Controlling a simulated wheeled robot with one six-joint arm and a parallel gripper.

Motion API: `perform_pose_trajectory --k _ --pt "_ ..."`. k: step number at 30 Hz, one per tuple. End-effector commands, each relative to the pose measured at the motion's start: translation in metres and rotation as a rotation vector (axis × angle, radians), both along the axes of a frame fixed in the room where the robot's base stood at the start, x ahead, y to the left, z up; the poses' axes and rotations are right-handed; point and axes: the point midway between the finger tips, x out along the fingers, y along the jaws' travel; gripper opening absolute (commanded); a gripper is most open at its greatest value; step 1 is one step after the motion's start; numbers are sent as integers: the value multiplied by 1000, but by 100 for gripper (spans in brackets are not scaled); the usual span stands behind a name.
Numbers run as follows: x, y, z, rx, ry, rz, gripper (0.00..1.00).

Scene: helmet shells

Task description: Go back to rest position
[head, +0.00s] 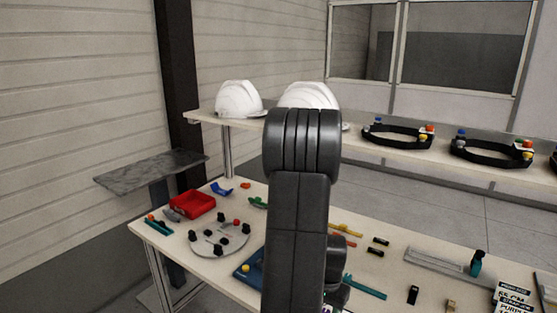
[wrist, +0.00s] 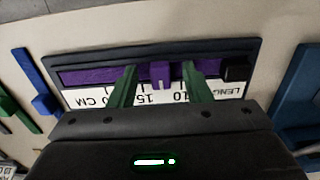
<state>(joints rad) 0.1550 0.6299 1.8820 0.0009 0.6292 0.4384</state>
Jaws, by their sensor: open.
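My gripper (wrist: 157,80) shows in the wrist view with its two green fingers spread apart, so it is open. A purple slider tab (wrist: 160,72) stands between the fingertips, with gaps visible on both sides. It sits on a dark-framed measuring gauge (wrist: 230,50) with a purple bar and a white scale marked in CM. In the head view my dark arm rises in the middle of the picture. My gripper is hidden there.
The near table (head: 165,250) carries a red bin (head: 192,204), a round grey plate (head: 207,240) with black knobs, and several small parts. White helmet shells (head: 239,99) and black headbands (head: 397,138) stand on the far bench. In the wrist view, a blue part (wrist: 35,82) lies left of the gauge.

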Motion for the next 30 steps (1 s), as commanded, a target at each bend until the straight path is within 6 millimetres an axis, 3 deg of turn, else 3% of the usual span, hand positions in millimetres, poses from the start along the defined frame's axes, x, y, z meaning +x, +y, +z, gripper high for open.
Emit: perform_pose_trajectory --k 11,20,30 --pt "1 0 4 0 -2 0 45" --pt "1 0 43 -1 -5 0 45" --pt "1 0 106 0 -6 0 45"
